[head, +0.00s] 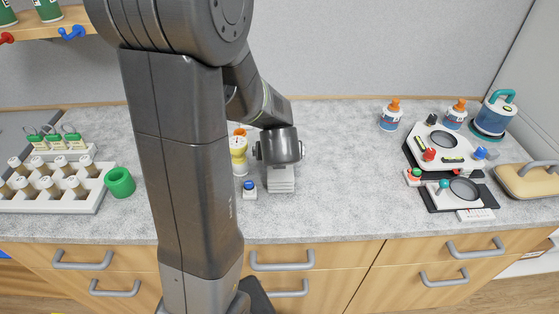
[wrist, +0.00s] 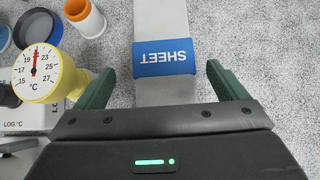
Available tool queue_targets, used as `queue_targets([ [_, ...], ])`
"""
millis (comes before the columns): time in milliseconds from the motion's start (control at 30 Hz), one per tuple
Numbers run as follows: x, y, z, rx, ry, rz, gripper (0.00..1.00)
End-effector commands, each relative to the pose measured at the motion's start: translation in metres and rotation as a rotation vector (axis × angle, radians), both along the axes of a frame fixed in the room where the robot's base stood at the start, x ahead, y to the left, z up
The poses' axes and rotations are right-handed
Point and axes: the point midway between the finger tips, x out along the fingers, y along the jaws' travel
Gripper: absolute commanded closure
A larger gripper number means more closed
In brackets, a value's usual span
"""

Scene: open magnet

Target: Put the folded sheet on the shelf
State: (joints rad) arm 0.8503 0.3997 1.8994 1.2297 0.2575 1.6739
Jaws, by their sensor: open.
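The folded sheet is a pale grey-white strip with a blue band marked SHEET (wrist: 164,57) in the wrist view. In the head view the sheet (head: 281,180) lies on the grey counter, partly hidden under my wrist. My gripper (wrist: 160,69) is open above it, with one green finger on each side of the band and visible gaps between. In the head view my gripper (head: 280,147) is seen from behind and its fingers are hidden. A wooden shelf (head: 62,29) at the upper left holds green containers, with red and blue hooks on its front.
A yellow thermometer (wrist: 37,75) stands just left of my gripper, near an orange-and-white bottle (wrist: 86,18). A white rack (head: 48,190) and green cup (head: 119,182) are at left. Dark trays with instruments (head: 443,150) and bottles fill the right. The counter's middle right is clear.

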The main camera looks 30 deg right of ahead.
Motion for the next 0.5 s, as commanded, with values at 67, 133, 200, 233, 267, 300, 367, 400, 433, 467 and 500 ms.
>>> queue_targets([
  [67,0.003,-0.002,-0.005,0.000,0.000,0.000,0.07],
  [133,0.007,-0.006,-0.011,0.000,0.001,0.000,0.07],
  [200,0.013,-0.011,-0.019,0.001,0.002,0.000,0.07],
  [233,0.016,-0.014,-0.022,0.000,0.001,0.000,0.07],
  [267,0.018,-0.016,-0.025,0.000,0.001,0.000,0.07],
  [300,0.022,-0.017,-0.029,0.001,0.002,0.001,0.07],
  [367,0.026,-0.020,-0.033,-0.001,0.000,0.001,0.07],
  [400,0.028,-0.021,-0.035,0.000,0.001,0.001,0.07],
  [433,0.029,-0.021,-0.036,0.000,0.001,0.001,0.07],
  [467,0.030,-0.022,-0.037,0.000,0.001,0.001,0.07],
  [500,0.031,-0.022,-0.037,-0.001,0.000,0.001,0.07],
])
